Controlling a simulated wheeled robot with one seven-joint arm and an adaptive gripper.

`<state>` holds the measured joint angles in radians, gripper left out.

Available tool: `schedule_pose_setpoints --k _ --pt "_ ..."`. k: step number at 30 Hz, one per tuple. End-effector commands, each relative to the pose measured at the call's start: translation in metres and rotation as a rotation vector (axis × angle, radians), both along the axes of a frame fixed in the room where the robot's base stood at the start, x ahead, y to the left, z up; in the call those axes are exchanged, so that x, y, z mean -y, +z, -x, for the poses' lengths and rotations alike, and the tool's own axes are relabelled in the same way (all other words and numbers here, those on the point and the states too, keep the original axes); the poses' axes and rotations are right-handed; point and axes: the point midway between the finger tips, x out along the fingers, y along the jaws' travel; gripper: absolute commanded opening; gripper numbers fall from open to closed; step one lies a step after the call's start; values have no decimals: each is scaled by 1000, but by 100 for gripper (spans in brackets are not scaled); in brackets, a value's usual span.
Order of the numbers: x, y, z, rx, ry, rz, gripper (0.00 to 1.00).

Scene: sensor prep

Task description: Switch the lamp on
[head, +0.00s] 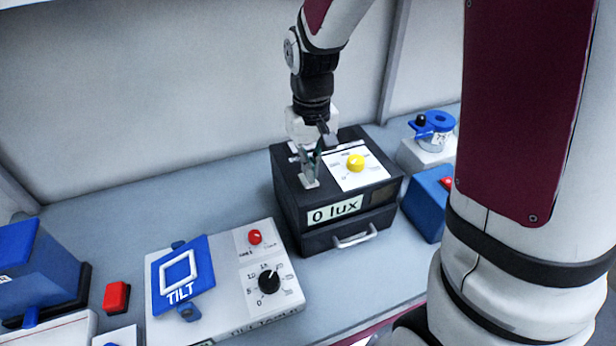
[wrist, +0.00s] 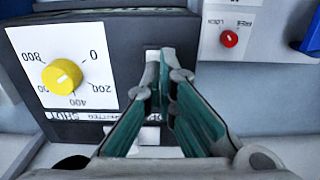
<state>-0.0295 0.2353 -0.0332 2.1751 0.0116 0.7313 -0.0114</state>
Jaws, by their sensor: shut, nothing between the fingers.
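A black box with a "0 lux" display (head: 335,210) stands on the bench. A yellow knob (head: 355,162) sits on a white dial plate on its top; in the wrist view the knob (wrist: 62,76) has a scale with 0, 200, 400 and 800. My gripper (head: 313,165) is shut and empty, pointing down over the left part of the box top, left of the knob. In the wrist view my fingertips (wrist: 160,75) are close to a small pale part on the box; I cannot tell if they touch. A "SHUTTER" label beside the fingers is partly hidden.
A drawer with a handle (head: 354,237) is on the box front. A tilt table with a blue plate (head: 183,275), red button (head: 255,237) and black knob (head: 269,281) stands left. A blue box (head: 427,200) stands close at right. The bench behind left is clear.

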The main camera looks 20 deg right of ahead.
Motion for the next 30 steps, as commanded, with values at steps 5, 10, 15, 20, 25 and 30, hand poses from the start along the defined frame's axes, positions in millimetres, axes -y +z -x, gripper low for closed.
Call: schedule_pose_setpoints --k 5,10,15,20,25,30 --pt "0 0 0 0 0 0 0" --pt "0 -1 0 0 0 0 0" --pt "0 -4 0 0 0 0 0" --pt "0 -6 0 0 0 0 0" --pt "0 -8 0 -1 0 0 0" --pt "0 -10 0 -1 0 0 0"
